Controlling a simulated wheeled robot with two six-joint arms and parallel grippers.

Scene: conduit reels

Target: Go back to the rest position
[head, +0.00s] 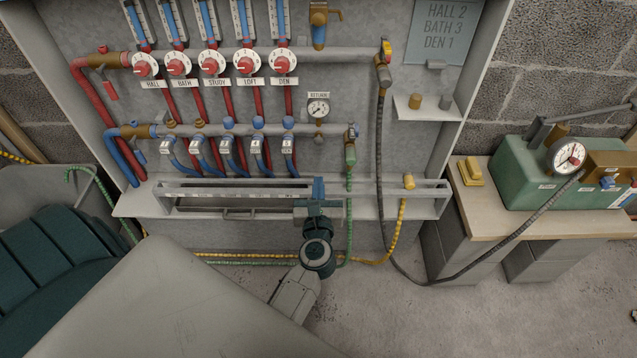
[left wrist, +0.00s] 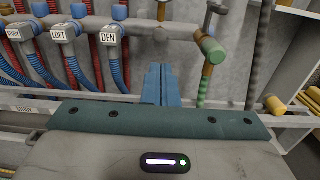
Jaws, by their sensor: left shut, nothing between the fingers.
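My left gripper (head: 318,188) is in front of the lower rail of the manifold cabinet, right of the DEN loop. Its blue fingers are together with nothing between them. In the left wrist view the shut fingers (left wrist: 159,84) point at the cabinet, left of a green-ended valve (left wrist: 212,50). I cannot tell whether they touch the rail. My right gripper is not in view.
The grey rail (head: 250,190) runs along the cabinet's front. Blue and red pipes with labelled dials (head: 212,62) fill the back. A green pump box (head: 530,172) stands on a bench at right. Green and yellow conduits (head: 398,225) and a grey hose (head: 381,150) hang nearby.

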